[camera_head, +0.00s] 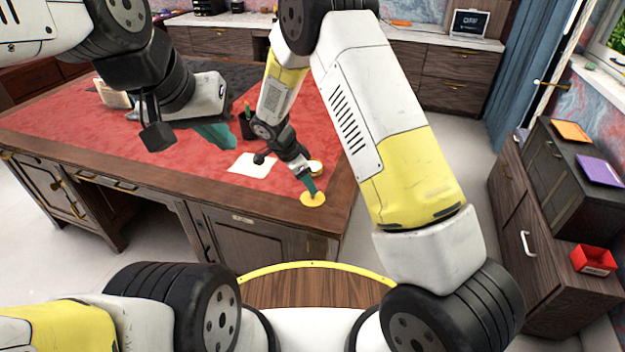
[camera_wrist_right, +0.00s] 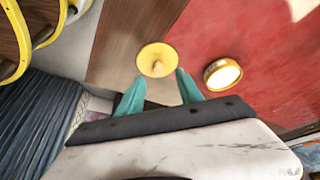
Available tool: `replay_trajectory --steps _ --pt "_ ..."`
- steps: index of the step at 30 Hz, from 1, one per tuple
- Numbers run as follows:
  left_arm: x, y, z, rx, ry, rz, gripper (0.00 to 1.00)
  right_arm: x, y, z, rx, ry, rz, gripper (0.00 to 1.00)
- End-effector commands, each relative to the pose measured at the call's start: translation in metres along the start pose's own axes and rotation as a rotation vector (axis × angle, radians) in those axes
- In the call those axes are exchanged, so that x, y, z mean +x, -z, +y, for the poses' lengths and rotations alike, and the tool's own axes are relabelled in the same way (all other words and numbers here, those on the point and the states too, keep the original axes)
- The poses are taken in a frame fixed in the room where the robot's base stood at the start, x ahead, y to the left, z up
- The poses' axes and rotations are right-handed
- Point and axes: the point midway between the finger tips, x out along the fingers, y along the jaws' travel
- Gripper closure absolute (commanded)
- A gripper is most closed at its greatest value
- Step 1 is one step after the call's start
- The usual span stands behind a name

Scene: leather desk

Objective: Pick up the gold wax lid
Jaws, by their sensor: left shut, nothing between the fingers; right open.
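The gold wax lid (camera_head: 313,199) is a round yellow disc on the wooden border of the desk, near its front right corner. In the right wrist view the lid (camera_wrist_right: 157,60) has a small knob at its middle and lies just beyond the fingertips. My right gripper (camera_wrist_right: 160,82) is open with teal fingers, pointing at the lid, with nothing between them. In the head view my right gripper (camera_head: 310,187) is over the lid.
A round gold tin (camera_wrist_right: 222,74) with a pale top stands on the red leather beside the lid. White paper (camera_head: 252,165) and a dark pen cup (camera_head: 247,125) are further left on the desk. The desk's front edge is close to the lid.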

Motion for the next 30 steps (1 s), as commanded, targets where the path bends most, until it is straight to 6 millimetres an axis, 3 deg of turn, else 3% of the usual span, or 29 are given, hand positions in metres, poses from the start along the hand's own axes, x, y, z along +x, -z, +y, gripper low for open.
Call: replay_trajectory --steps 7,16,23,30 --pt "0.000 0.000 0.000 0.000 0.000 0.000 1.00 0.036 -0.004 0.003 0.000 -0.002 -0.001 0.57" --pt "0.000 0.000 0.000 0.000 0.000 0.000 1.00 0.041 -0.004 0.002 0.000 0.000 -0.001 0.57" --pt "0.000 0.000 0.000 0.000 0.000 0.000 1.00 0.041 -0.004 0.002 0.000 0.000 -0.001 1.00" --pt "0.000 0.000 0.000 0.000 0.000 0.000 1.00 0.041 -0.004 0.002 0.000 0.000 -0.001 1.00"
